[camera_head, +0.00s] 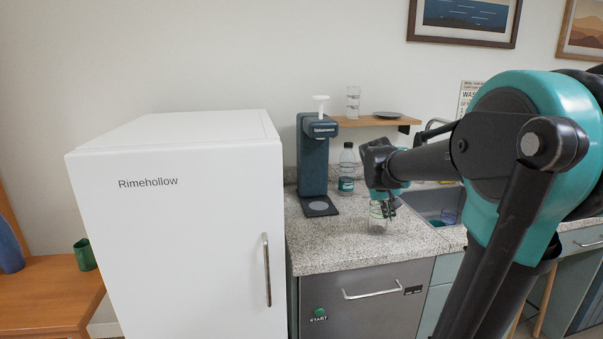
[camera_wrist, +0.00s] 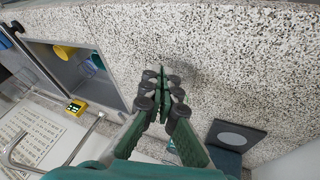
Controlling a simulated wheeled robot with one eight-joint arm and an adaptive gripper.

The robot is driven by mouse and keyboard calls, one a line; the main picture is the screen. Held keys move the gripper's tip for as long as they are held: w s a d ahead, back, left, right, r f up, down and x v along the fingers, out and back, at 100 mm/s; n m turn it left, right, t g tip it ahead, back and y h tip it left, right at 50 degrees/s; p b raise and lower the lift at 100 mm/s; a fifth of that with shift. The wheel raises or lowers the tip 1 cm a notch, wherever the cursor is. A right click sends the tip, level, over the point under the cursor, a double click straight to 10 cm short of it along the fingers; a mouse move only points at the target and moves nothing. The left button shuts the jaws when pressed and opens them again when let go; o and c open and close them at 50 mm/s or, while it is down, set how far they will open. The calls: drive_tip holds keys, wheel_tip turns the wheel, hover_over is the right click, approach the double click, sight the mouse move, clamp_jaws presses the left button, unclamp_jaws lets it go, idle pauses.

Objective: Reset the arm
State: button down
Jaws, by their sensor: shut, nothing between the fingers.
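My arm reaches in from the right in the head view, bent and extended over the speckled counter (camera_head: 345,240). My gripper (camera_head: 387,210) points down above the counter, left of the sink. In the wrist view its green fingers (camera_wrist: 163,78) meet at the tips, with nothing held between them. The bare counter (camera_wrist: 235,60) shows beyond the fingertips in the wrist view.
A white fridge (camera_head: 180,220) stands left of the counter. A dark dispenser (camera_head: 314,160) and a bottle (camera_head: 347,170) stand behind the gripper. The sink (camera_wrist: 75,70) holds a yellow cup (camera_wrist: 64,52) and other cups. A shelf (camera_head: 365,121) hangs on the wall.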

drive_tip(key=s+a+f+y, duration=0.2)
drive_tip(key=s+a+f, duration=0.2)
drive_tip(key=s+f, duration=0.5)
drive_tip(key=s+a+f+y, duration=0.2)
drive_tip(key=s+a+f, duration=0.2)
drive_tip(key=s+f, duration=0.6)
drive_tip(key=s, duration=0.3)
drive_tip(key=shift+s+n, duration=0.15)
drive_tip(key=shift+n, duration=0.25)
